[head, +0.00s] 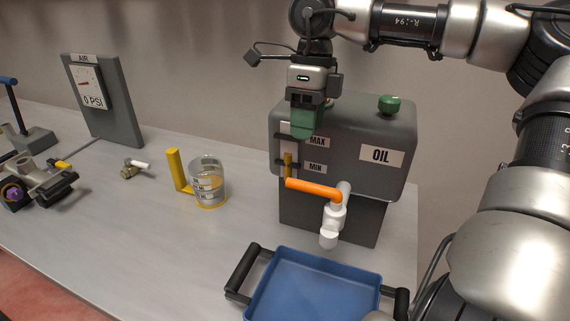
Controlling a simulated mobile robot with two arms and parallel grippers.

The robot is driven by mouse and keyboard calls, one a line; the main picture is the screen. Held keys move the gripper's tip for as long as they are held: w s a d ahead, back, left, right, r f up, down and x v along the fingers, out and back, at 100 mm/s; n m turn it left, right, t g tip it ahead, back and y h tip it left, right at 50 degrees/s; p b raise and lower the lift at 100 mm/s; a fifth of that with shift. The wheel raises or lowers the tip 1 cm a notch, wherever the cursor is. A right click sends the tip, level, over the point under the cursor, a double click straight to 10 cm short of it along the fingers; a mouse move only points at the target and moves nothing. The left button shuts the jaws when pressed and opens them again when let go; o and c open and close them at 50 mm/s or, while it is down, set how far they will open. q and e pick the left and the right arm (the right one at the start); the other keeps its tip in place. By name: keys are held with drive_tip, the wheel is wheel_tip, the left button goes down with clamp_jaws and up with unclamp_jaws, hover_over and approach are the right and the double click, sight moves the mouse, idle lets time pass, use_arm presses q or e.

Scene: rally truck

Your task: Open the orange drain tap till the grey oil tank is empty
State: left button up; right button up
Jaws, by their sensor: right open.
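The grey oil tank (345,155) with an OIL label stands on a dark block at the back right of the bench. Its sight glass (289,140) has MAX and MIN labels, with amber oil showing low, around MIN. The orange drain tap handle (313,188) points left, about level, from a white tap body (335,215) on the tank's front. No stream shows below the spout. My right gripper (303,128) points down with green fingers in front of the tank's upper left, above the handle and apart from it. It is open and empty. My left gripper is out of view.
A blue tray (312,285) with black handles sits below the spout. Left of the tank stand a clear jug (208,182) with a yellow handle, a small brass valve (132,168) and an air gauge board (103,100) reading 0 PSI. Bench between them is clear.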

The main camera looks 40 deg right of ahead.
sight(306, 182)
drive_tip(key=f, duration=0.1)
drive_tip(key=s+f, duration=0.1)
drive_tip(key=f, duration=0.1)
drive_tip(key=s+a+f, duration=0.1)
drive_tip(key=f, duration=0.1)
drive_tip(key=shift+f+p, duration=0.25)
drive_tip(key=shift+p, duration=0.05)
drive_tip(key=f, duration=0.2)
drive_tip(key=shift+w+a+f, duration=0.15)
drive_tip(key=shift+a+f, duration=0.1)
drive_tip(key=shift+f, duration=0.15)
drive_tip(key=shift+s+a+f, duration=0.15)
drive_tip(key=shift+s+f, duration=0.05)
drive_tip(key=shift+f, duration=0.55)
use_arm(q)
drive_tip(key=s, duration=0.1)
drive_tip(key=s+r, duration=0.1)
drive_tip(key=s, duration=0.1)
use_arm(e)
clamp_jaws()
